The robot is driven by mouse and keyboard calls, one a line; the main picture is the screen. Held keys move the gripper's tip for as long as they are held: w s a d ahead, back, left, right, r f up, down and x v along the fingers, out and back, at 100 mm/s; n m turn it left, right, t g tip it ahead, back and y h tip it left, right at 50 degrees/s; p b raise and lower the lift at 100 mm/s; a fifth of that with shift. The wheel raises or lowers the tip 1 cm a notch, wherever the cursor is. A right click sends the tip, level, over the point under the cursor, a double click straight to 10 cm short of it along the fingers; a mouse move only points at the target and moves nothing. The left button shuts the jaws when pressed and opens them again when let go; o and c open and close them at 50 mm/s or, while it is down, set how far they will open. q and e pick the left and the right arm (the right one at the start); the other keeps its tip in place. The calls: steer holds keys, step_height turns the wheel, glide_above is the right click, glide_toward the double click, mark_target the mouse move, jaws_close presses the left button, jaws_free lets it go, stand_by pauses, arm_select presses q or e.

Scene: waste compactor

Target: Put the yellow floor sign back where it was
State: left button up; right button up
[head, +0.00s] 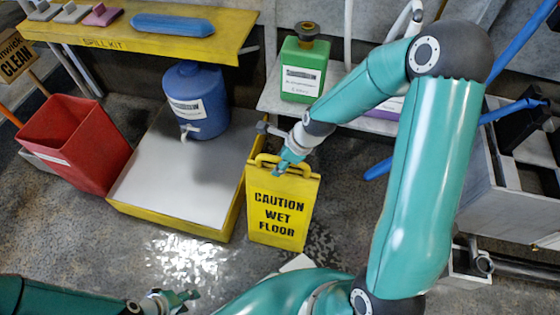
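The yellow floor sign (282,210) reads "CAUTION WET FLOOR" and is upright, just right of the spill tray. Its lower edge is at or close to the floor; I cannot tell if it touches. My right gripper (284,164) is at the handle on top of the sign, with its fingers overlapping the handle. Whether the fingers are closed on it is hard to see. My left gripper (184,299) is low in the view, away from the sign, with its fingers apart and nothing between them.
A yellow-rimmed spill tray (150,212) with a blue drum (197,100) stands left of the sign. A red bin (72,145) is further left. A green canister (303,68) stands on a shelf behind. A shiny wet patch (187,262) lies on the floor in front.

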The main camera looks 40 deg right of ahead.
steer(key=shift+r, duration=0.15)
steer(key=p+v, duration=0.4)
steer(key=v, duration=0.6)
steer(key=shift+r, duration=0.35)
steer(key=s+a+f+n+g, duration=0.1)
steer(key=s+a+f+n, duration=0.2)
steer(key=a+f+n, duration=0.2)
steer(key=s+a+f+n+g, duration=0.1)
steer(key=s+a+f+n, duration=0.3)
steer(key=n, duration=0.8)
steer(key=s+a+f+n+g+y, duration=0.1)
steer(key=s+a+f+n, duration=0.2)
steer(key=a+f+n, duration=0.5)
step_height(320, 180, down, 3)
steer(key=shift+s+a+r+n+p, duration=0.1)
steer(key=shift+s+a+n+p, duration=0.2)
steer(key=shift+n, duration=0.1)
step_height(320, 180, up, 27)
steer(key=p, duration=2.7)
steer(key=shift+w+d, duration=0.1)
